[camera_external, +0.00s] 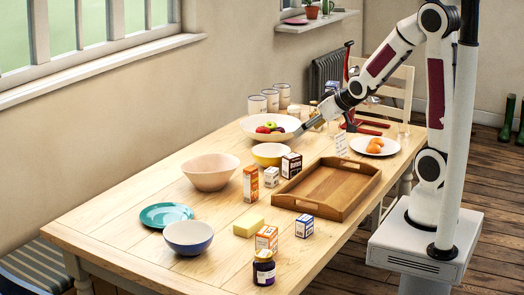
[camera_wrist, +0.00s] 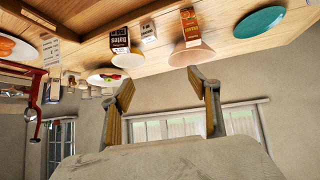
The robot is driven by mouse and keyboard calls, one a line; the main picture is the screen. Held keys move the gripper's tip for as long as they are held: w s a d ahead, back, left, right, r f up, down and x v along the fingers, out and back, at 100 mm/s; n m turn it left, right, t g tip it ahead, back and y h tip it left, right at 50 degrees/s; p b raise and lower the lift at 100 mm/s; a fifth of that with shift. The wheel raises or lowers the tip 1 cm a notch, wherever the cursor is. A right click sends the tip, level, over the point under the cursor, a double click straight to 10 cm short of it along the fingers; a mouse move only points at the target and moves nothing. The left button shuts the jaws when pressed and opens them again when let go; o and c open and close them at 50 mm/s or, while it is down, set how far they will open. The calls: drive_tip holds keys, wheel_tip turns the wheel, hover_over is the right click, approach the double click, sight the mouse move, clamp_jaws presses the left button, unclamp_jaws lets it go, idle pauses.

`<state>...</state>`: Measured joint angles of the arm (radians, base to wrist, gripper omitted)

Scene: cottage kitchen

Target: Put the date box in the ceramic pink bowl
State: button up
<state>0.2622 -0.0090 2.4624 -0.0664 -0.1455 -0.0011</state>
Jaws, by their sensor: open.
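The date box (camera_external: 291,164) is a small dark carton with a white top, standing upright on the table by the tray's far left corner. In the wrist view, which is upside down, the dark box (camera_wrist: 119,40) reads "Dates". The ceramic pink bowl (camera_external: 210,172) stands to its left, beyond an orange carton, and looks empty; it also shows in the wrist view (camera_wrist: 190,57), partly behind that carton. My gripper (camera_external: 304,127) is above the table near the fruit bowl, beyond the date box. Its fingers (camera_wrist: 162,82) are apart with nothing between them.
The wooden tray (camera_external: 327,188) lies right of the date box. A yellow bowl (camera_external: 270,153) stands close behind the box. The fruit bowl (camera_external: 270,136) is close to my gripper. A teal plate (camera_external: 166,214) and blue bowl (camera_external: 188,238) stand nearer.

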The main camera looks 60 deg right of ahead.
sight(294, 159)
drive_tip(key=s+a+r+g, duration=0.1)
drive_tip(key=s+a, duration=0.3)
drive_tip(key=s, duration=0.4)
drive_tip(key=s+a+r+n+g+y, duration=0.1)
drive_tip(key=s+a+r, duration=0.3)
drive_tip(key=s, duration=0.3)
drive_tip(key=s+a+r+n+g+y, duration=0.1)
drive_tip(key=s+a, duration=0.3)
drive_tip(key=s, duration=0.4)
drive_tip(key=shift+s+r+g, duration=0.3)
drive_tip(key=shift+r+g, duration=0.1)
drive_tip(key=shift+r, duration=0.45)
drive_tip(key=shift+o, duration=0.4)
